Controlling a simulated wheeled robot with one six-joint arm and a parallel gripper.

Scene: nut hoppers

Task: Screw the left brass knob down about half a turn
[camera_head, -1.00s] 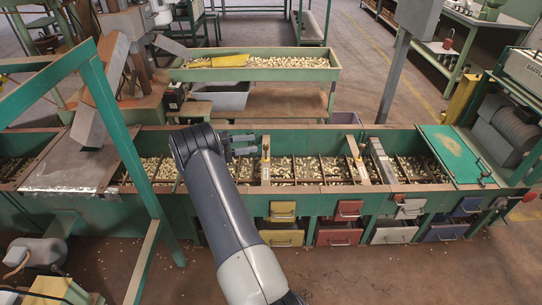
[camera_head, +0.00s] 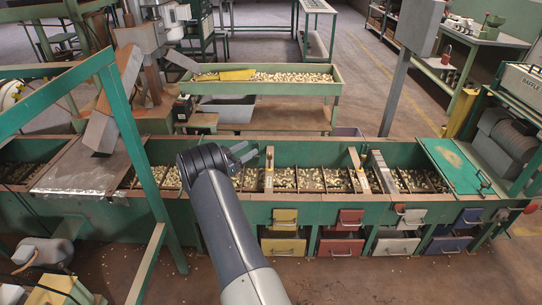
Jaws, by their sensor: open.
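The left brass knob (camera_head: 269,151) stands upright on a pale divider bar across the long green hopper (camera_head: 310,211). A second brass knob (camera_head: 353,153) stands on a similar bar further right. My gripper (camera_head: 251,152) is open and empty over the hopper, just left of the left knob, with its fingers pointing right towards it. The fingertips look close to the knob in the picture. I cannot tell the true gap or the height difference. My arm covers part of the hopper's front wall.
Nuts fill the hopper's compartments (camera_head: 310,180). A grey metal bar (camera_head: 382,171) lies across it right of the second knob. Coloured drawers (camera_head: 283,218) sit below the front edge. A green frame post (camera_head: 140,160) rises at the left. A second nut tray (camera_head: 260,88) stands behind.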

